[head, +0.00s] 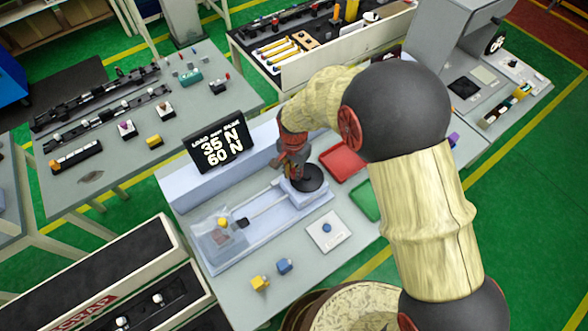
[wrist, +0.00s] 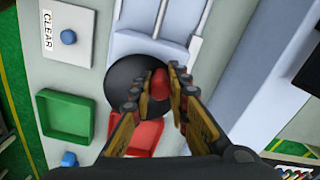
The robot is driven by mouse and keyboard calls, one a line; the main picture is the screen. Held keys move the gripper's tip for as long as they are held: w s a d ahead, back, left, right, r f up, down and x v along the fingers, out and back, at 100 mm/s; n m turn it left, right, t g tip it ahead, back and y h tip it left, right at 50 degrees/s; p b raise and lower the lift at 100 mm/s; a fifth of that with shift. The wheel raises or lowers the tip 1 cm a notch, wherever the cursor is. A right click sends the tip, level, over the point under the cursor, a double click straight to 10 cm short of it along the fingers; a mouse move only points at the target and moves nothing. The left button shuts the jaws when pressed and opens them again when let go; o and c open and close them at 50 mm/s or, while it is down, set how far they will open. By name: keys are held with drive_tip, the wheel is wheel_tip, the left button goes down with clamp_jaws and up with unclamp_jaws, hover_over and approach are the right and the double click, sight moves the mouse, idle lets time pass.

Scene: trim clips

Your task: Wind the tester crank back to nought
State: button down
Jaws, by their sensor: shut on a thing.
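The tester (head: 265,222) is a pale bench machine with a rail, a clear cover at its left end and a black crank disc (head: 312,180) at its right end. The disc also shows in the wrist view (wrist: 124,72), with a red knob (wrist: 160,84) on it. My gripper (wrist: 158,92) is shut on the red knob, a finger on either side. In the head view my gripper (head: 292,160) stands over the disc and hides the knob. The dark display (head: 218,147) reads 35 N above 60 N; its small top line is hard to read.
A red tray (head: 343,160) and a green tray (head: 366,201) lie right of the crank. A CLEAR plate with a blue button (head: 326,228) is in front. A yellow clip (head: 260,284) and a blue clip (head: 284,266) lie near the front edge. A scrap bin (head: 110,290) stands front left.

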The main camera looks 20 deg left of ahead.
sight(315, 185)
drive_tip(key=n, duration=0.1)
drive_tip(key=s+n, duration=0.1)
drive_tip(key=n, duration=0.1)
drive_tip(key=shift+d, duration=0.25)
drive_tip(key=n, duration=0.1)
drive_tip(key=s+d+n, duration=0.1)
drive_tip(key=n, duration=0.1)
drive_tip(key=shift+n+b, duration=0.3)
drive_tip(key=shift+b, duration=0.1)
drive_tip(key=n, duration=0.1)
drive_tip(key=d+n, duration=0.1)
drive_tip(key=n, duration=0.1)
drive_tip(key=d+n, duration=0.1)
drive_tip(key=n, duration=0.1)
drive_tip(key=shift+s, duration=0.35)
drive_tip(key=n, duration=0.2)
drive_tip(key=d+n, duration=0.1)
drive_tip(key=n, duration=0.1)
drive_tip(key=d+n, duration=0.1)
drive_tip(key=shift+w+n+b, duration=0.15)
drive_tip(key=shift+n+b, duration=0.25)
drive_tip(key=n, duration=0.1)
drive_tip(key=d+n, duration=0.1)
drive_tip(key=n, duration=0.1)
drive_tip(key=shift+w+d, duration=0.1)
drive_tip(key=shift+w, duration=0.2)
drive_tip(key=shift+w+d+n, duration=0.2)
drive_tip(key=shift+n, duration=0.5)
drive_tip(key=shift+w+d+n, duration=0.15)
drive_tip(key=shift+n, duration=0.55)
